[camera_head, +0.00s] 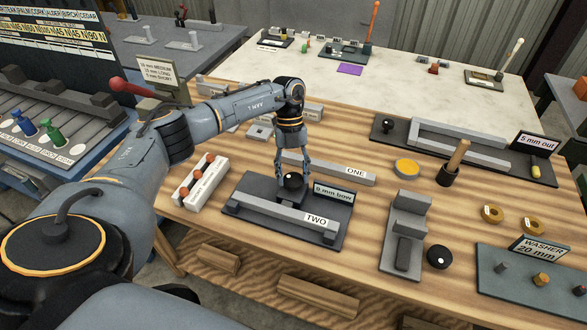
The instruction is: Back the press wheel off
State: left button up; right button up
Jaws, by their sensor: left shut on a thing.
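My left gripper (292,172) comes down from above onto a round black press wheel (292,181) and is shut on it. The wheel stands at the back of a dark press base (240,221) near the front middle of the wooden bench. A grey bar marked TWO (280,217) lies along the front of this base, and a bar marked ONE (330,169) lies behind it. The fingers partly hide the wheel. My right gripper is not in view.
A grey stepped block (405,235) and a loose black knob (439,257) stand right of the press. A white rack with reddish pieces (201,180) is at its left.

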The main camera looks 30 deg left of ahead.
pick_arm(q)
jog(key=n+p, duration=0.1)
jog(key=n+t+p, duration=0.1)
jog(key=n+p, duration=0.1)
jog(key=n+h+p, duration=0.1)
jog(key=n, duration=0.1)
jog(key=shift+s+a+r+t+p, duration=0.1)
jog(key=shift+s+r+t+p, duration=0.05)
jog(key=shift+s+t+p, duration=0.2)
jog(key=shift+w+f+n+t+p, duration=0.15)
jog(key=shift+n+t+p, duration=0.4)
jog(key=shift+n+p, duration=1)
jog(key=shift+f, duration=0.1)
jog(key=o, duration=1.2)
jog(key=shift+c, duration=0.2)
jog(key=shift+h, duration=0.3)
jog(key=v, duration=1.2)
